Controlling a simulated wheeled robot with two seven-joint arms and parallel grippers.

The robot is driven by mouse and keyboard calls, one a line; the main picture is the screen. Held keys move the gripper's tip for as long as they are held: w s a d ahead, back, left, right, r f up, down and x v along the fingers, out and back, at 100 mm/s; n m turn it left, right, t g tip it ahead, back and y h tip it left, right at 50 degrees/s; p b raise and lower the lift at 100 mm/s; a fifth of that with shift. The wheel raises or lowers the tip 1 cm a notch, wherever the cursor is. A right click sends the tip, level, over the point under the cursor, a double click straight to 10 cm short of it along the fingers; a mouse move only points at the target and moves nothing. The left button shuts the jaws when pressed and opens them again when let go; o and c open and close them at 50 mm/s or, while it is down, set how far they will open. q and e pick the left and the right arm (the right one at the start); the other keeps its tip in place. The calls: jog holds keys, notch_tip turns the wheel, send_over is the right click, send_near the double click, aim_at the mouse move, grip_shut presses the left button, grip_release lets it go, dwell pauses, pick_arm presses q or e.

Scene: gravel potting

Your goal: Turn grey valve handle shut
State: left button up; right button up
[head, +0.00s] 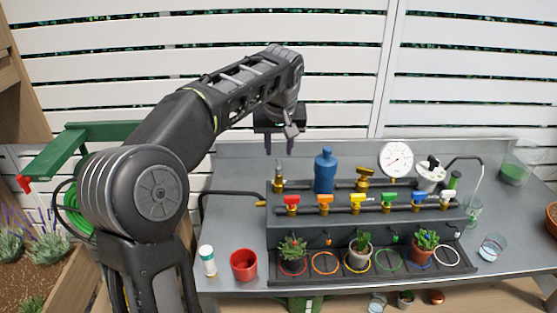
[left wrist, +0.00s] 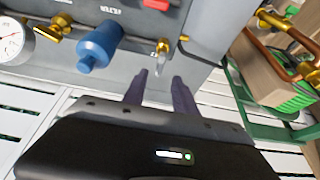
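The grey valve handle (head: 279,166) stands up from a brass valve at the left end of the bench's raised back shelf. In the left wrist view the valve's grey handle (left wrist: 162,68) shows just beyond the fingertips, roughly in line with the gap between them. My left gripper (head: 282,148) points down above the handle, fingers apart and empty. In the left wrist view the left gripper (left wrist: 160,82) is open, with nothing between its fingers. Whether a finger touches the handle I cannot tell. My right gripper is in neither view.
A blue bottle-shaped vessel (head: 325,171) stands close right of the valve. Another brass valve (head: 363,180) and a white gauge (head: 396,159) are farther right. A row of coloured valves (head: 325,200) runs in front. Potted plants and a red cup (head: 244,265) stand nearer.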

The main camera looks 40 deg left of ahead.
aim_at(278, 163)
pick_arm(q)
jog(key=x, duration=0.6)
jog(key=shift+a+f, duration=0.1)
grip_shut()
dwell(0.5)
